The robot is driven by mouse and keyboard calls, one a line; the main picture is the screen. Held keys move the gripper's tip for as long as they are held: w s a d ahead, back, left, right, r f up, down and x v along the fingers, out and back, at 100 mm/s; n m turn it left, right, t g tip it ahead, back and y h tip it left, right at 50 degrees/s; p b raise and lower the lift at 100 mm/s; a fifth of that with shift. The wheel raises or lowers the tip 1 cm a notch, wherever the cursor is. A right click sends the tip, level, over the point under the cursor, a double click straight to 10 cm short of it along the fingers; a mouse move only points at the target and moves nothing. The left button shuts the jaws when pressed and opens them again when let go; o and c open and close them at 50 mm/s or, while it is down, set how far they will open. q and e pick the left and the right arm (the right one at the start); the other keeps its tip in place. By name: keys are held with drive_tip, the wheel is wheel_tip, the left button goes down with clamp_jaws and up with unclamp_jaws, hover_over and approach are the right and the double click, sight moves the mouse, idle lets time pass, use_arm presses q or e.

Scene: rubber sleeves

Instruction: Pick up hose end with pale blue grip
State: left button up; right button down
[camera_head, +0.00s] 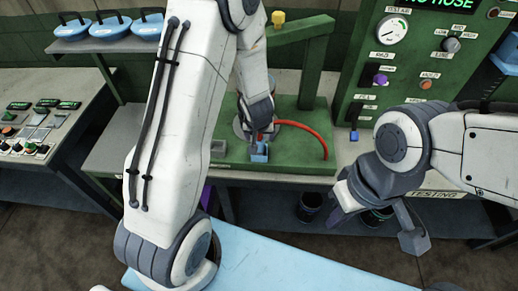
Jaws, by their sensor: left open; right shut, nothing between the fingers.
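The pale blue grip (259,154) is a small block on the green stand (285,163), below my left gripper. A red hose (312,134) arcs from behind the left gripper to the right and down onto the stand's base. My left gripper (257,138) points down at the grip, with its fingers at or just above it. It is open; its fingers partly hide the grip, and I cannot tell whether they touch it.
A green test panel (430,60) with gauge and knobs stands at the back right. Blue-topped items lie on a shelf (110,46) at the upper left. A control console (40,130) is at the left. Dark bins (308,208) stand under the bench. A light blue surface (270,265) is in front.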

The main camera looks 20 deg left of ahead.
sight(260, 139)
use_arm(q)
drive_tip(key=b+x, duration=0.1)
drive_tip(key=x, duration=0.2)
drive_tip(key=shift+c, duration=0.3)
clamp_jaws()
drive_tip(key=shift+r, duration=0.1)
